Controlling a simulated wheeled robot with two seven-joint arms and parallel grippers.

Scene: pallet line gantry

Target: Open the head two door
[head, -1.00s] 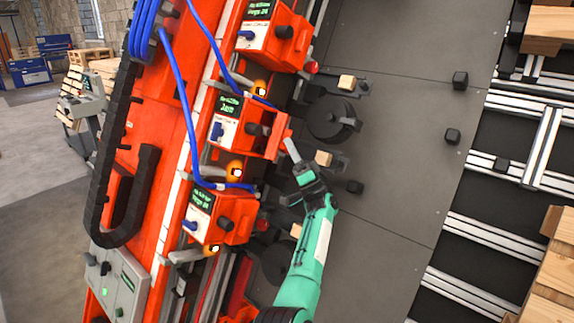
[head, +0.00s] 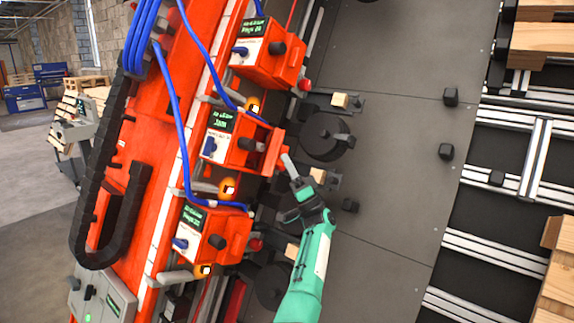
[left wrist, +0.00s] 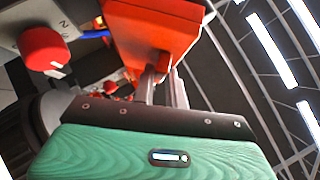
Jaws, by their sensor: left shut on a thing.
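The middle orange head (head: 222,150) on the slanted beam has a lit green display. Its orange door (head: 272,153) stands out from the box on the right side, with a dark opening showing. My left gripper (head: 287,162) reaches it from below right and is shut on the door's outer edge. In the left wrist view the two metal fingers (left wrist: 163,85) close on a tab under the orange door (left wrist: 150,25). A red knob (left wrist: 46,48) on a grey panel marked 2 is beside it. My right gripper is not in view.
Similar orange heads stand above (head: 268,58) and below (head: 212,235). Blue hoses (head: 172,90) run along the beam. The grey plate (head: 400,150) further right is mostly clear.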

